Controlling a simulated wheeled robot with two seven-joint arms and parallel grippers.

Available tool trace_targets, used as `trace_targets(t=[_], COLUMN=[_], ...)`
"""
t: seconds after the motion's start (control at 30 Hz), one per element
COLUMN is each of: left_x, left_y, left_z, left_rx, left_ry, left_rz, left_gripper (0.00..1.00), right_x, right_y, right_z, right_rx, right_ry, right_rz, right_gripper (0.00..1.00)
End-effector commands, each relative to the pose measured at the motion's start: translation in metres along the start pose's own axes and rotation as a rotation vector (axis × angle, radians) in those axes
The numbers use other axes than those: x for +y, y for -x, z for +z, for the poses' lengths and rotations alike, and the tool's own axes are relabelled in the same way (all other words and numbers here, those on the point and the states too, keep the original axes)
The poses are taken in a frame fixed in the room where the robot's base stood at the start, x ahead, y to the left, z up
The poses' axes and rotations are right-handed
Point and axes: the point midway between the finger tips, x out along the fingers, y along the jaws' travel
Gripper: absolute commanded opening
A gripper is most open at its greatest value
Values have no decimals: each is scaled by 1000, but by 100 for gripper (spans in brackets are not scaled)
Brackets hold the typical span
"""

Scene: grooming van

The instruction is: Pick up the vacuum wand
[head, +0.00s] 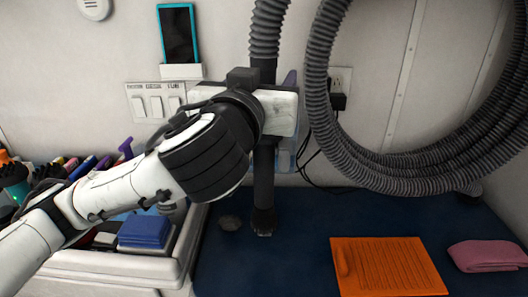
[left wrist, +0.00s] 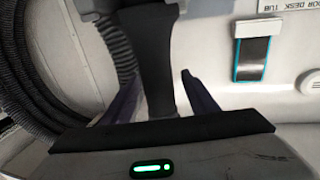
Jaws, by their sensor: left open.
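The vacuum wand (head: 264,185) is a dark upright tube below a ribbed grey hose (head: 265,30), standing at the back of the dark blue surface. My left gripper (head: 277,96) reaches it from the left at the wand's upper part, and its white and black body hides that part in the head view. In the left wrist view the wand (left wrist: 157,65) runs between the two dark purple fingers of the left gripper (left wrist: 162,88). The fingers are apart, one on each side. Whether either touches the wand I cannot tell. My right gripper is out of view.
A big hose loop (head: 345,130) hangs at the right. An orange mat (head: 390,268) and a pink folded cloth (head: 488,256) lie on the dark blue surface (head: 300,225). A white bin (head: 110,265) with a blue block (head: 145,231) stands left. A phone (head: 178,35) is on the wall.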

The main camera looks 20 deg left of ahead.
Motion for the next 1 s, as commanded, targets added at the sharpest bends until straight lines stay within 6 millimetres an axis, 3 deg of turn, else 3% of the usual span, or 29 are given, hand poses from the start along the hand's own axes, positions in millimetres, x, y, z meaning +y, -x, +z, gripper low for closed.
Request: trace_targets(t=[0.13, 0.4, 0.7, 1.0], left_x=[0, 0, 0, 2], left_y=[-17, -20, -20, -20], left_z=[-1, 0, 0, -4], left_rx=[-1, 0, 0, 4], left_ry=[-1, 0, 0, 2], left_rz=[-1, 1, 1, 4], left_gripper=[54, 54, 5, 4], right_x=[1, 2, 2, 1], right_y=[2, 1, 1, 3], right_z=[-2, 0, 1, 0], right_rx=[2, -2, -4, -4], right_ry=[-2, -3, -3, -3], right_rz=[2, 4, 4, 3], right_gripper=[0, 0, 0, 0])
